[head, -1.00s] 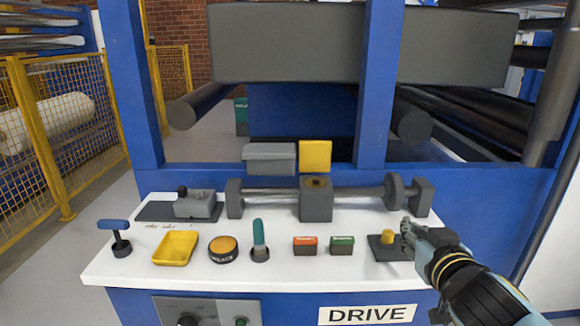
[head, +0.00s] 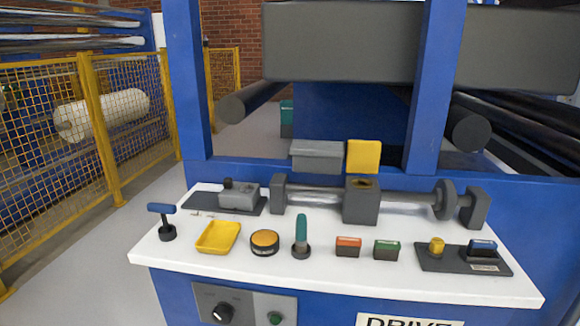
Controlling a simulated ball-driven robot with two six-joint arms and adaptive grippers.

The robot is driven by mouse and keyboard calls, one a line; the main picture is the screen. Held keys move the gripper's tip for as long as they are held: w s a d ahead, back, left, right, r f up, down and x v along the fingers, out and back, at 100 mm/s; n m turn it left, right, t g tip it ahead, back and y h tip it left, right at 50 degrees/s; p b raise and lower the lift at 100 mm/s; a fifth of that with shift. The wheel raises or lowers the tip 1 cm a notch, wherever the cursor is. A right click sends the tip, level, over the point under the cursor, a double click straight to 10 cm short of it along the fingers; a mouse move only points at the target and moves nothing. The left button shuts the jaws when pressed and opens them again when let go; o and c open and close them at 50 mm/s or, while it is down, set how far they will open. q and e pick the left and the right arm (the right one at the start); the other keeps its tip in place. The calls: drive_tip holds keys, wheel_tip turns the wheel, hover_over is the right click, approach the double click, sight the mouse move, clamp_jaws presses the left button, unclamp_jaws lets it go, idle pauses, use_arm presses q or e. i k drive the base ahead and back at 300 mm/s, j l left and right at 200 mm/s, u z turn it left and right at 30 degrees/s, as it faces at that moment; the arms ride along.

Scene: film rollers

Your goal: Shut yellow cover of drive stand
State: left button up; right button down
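The yellow cover (head: 364,156) stands upright, open, at the back edge of a grey block (head: 361,203) on the drive stand (head: 390,288). The block's top opening is uncovered, with a brownish inside showing. A shaft (head: 408,199) runs through the block between end supports. Neither of my grippers shows in the head view now.
On the white top are a blue-handled lever (head: 161,209), a yellow tray (head: 218,237), an orange button (head: 264,241), a green-handled lever (head: 301,233), red (head: 348,246) and green (head: 386,250) blocks, and a dark plate (head: 433,262) with a yellow knob. A blue upright (head: 434,90) rises behind.

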sight(362, 157)
drive_tip(key=i+l, duration=0.2)
drive_tip(key=l, duration=0.2)
drive_tip(key=i+l, duration=0.2)
drive_tip(key=l, duration=0.2)
drive_tip(key=i+l, duration=0.15)
drive_tip(key=l, duration=0.2)
drive_tip(key=l+z, duration=0.05)
